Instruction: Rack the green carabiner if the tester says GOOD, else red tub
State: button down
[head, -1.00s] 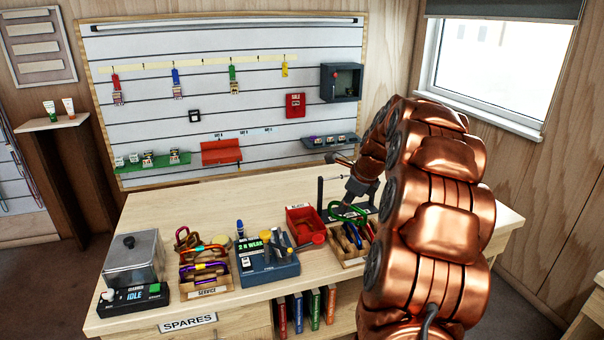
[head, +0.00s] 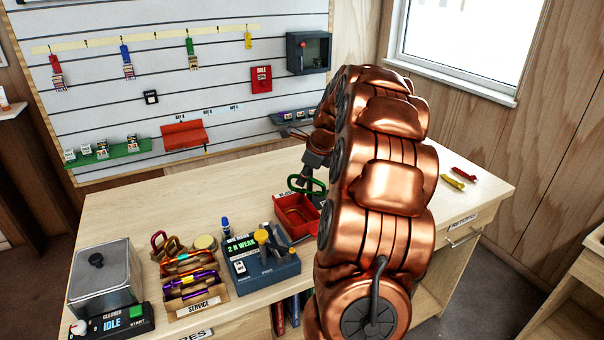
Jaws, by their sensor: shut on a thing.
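The green carabiner (head: 294,187) is held by my gripper (head: 306,183), which is shut on it. The gripper is over the back of the red tub (head: 283,230), and the carabiner appears to be above the tub's rim. Whether it touches the tub cannot be told. On the wall rack strip, a green tag (head: 190,47) hangs among red, blue and yellow ones.
A wooden SERVICE tray (head: 205,305) with several carabiners stands left of the tester. The cleaner (head: 112,322), reading IDLE, is at the far left. A red and a yellow piece lie at the right (head: 455,182). The back left of the bench (head: 150,210) is clear.

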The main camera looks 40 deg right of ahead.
notch_tip(320, 180, down, 3)
jog(key=shift+b, duration=0.6)
jog(key=c, duration=1.2)
grip_release()
jog(key=shift+o, duration=0.2)
jog(key=v, duration=1.2)
jog(key=shift+w+a, duration=0.1)
jog(key=shift+a, duration=0.05)
